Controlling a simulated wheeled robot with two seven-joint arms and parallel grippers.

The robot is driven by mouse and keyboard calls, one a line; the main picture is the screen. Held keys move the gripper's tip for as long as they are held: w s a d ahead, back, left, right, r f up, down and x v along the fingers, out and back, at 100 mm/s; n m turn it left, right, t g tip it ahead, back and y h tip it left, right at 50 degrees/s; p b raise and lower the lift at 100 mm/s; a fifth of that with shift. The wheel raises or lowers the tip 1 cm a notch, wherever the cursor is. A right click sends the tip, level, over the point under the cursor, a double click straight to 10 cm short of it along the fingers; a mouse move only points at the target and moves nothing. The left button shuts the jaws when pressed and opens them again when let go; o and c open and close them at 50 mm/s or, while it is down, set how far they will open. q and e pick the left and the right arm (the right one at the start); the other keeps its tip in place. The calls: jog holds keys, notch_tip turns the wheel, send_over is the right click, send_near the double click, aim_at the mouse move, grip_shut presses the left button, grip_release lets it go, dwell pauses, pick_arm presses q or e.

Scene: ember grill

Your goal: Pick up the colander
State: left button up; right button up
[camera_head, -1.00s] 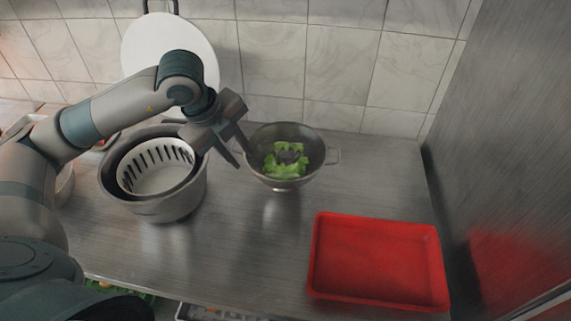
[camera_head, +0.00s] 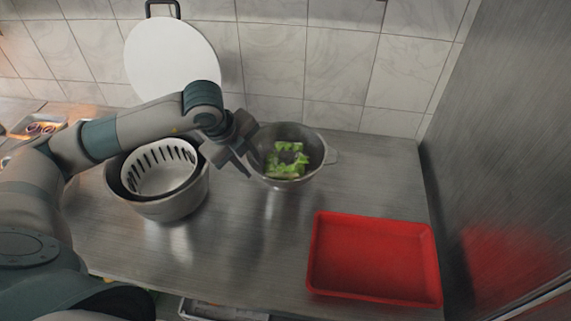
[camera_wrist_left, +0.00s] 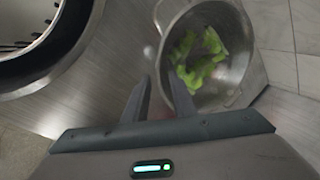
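The colander (camera_head: 312,170) is a grey metal bowl with side handles, standing on the counter near the tiled wall. Green leaves (camera_head: 287,161) lie inside it. It also shows at the upper right of the left wrist view (camera_wrist_left: 238,72). My left gripper (camera_head: 250,170) is at the colander's left side, and its fingers hide the left handle in the head view. In the left wrist view the two fingers (camera_wrist_left: 158,98) are apart, with the right one overlapping the colander's edge. I cannot tell whether they touch it. My right gripper is not in view.
A large pot (camera_head: 175,207) with a white slotted basket (camera_head: 150,178) stands left of the colander, under my left arm. A red tray (camera_head: 372,258) lies at the front right. A white round board (camera_head: 165,60) leans on the wall. Bare counter lies between pot and tray.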

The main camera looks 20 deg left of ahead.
aim_at(255, 169)
pick_arm(q)
jog(key=shift+p+x, duration=0.65)
jog(key=shift+x, duration=0.95)
jog(key=shift+w, duration=0.1)
grip_shut()
jog(key=shift+r, duration=0.1)
